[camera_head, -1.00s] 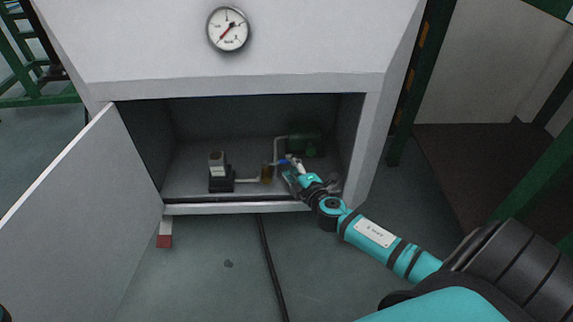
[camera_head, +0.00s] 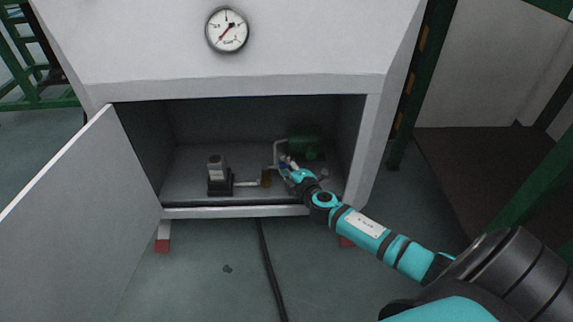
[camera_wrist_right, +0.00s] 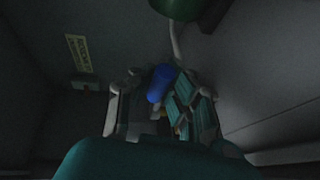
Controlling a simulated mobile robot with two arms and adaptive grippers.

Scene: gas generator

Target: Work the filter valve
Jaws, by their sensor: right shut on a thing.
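The filter valve's blue handle (camera_wrist_right: 161,83) shows between the fingers of my right gripper (camera_wrist_right: 160,105) in the right wrist view. In the head view the blue handle (camera_head: 283,165) is a small patch at the tip of my right gripper (camera_head: 290,170), inside the open cabinet. The gripper is shut on the handle. The valve body is mostly hidden behind the fingers. A small amber filter bowl (camera_head: 266,178) sits on the pipe just left of the gripper. My left gripper is not in view.
The cabinet door (camera_head: 85,215) stands open at the left. A dark pump-like unit (camera_head: 219,178) stands left in the cabinet, and a green tank (camera_head: 305,145) is behind the gripper. A pressure gauge (camera_head: 227,30) is above. A black cable (camera_head: 267,260) runs over the floor.

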